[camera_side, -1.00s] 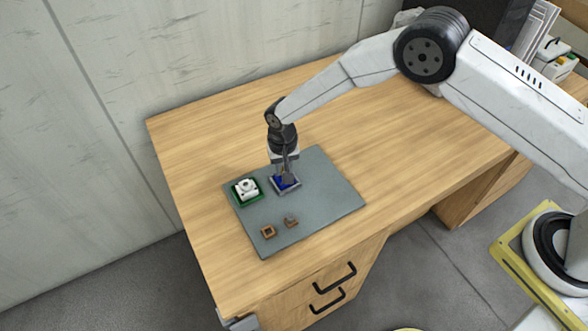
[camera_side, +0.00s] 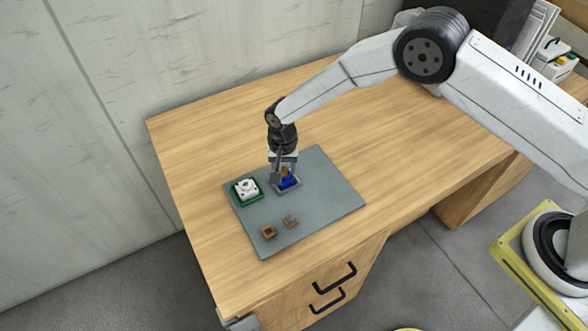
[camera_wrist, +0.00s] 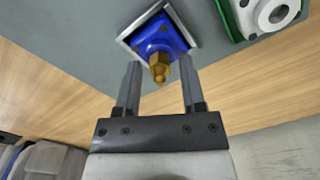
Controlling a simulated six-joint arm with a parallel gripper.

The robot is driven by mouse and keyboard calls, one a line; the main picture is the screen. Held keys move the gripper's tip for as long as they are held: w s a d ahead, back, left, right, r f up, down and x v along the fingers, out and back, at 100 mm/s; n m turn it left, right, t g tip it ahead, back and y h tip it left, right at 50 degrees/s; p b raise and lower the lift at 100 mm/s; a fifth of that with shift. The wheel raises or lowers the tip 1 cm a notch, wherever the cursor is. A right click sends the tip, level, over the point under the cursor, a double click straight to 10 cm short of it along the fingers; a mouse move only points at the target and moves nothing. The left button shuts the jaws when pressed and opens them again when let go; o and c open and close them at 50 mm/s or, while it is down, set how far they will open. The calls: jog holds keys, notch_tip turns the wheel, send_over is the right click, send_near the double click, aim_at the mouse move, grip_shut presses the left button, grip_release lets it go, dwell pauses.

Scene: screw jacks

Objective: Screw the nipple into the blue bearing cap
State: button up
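The blue bearing cap (camera_wrist: 157,38) sits in a grey square holder (camera_wrist: 127,39) on the mat; it also shows in the side view (camera_side: 289,183). The brass nipple (camera_wrist: 159,70) stands on the middle of the cap, its knobbed end toward the wrist camera. How deep its thread sits is hidden. My gripper (camera_wrist: 160,64) is open, with one finger on each side of the nipple and visible gaps between. In the side view my gripper (camera_side: 284,174) is over the cap, pointing down.
A white part on a green base (camera_side: 247,190) stands just left of the cap. A brown square block (camera_side: 269,232) and a small brown holder with a grey piece (camera_side: 291,221) lie nearer the front of the grey mat (camera_side: 330,195). The mat's right side is clear.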

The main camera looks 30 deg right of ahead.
jog(key=n, duration=0.3)
jog(key=shift+n, duration=0.3)
jog(key=n, duration=0.3)
jog(key=shift+n, duration=0.4)
jog(key=n, duration=0.3)
jog(key=shift+n, duration=0.3)
jog(key=n, duration=0.3)
jog(key=shift+n, duration=0.4)
jog(key=n, duration=0.9)
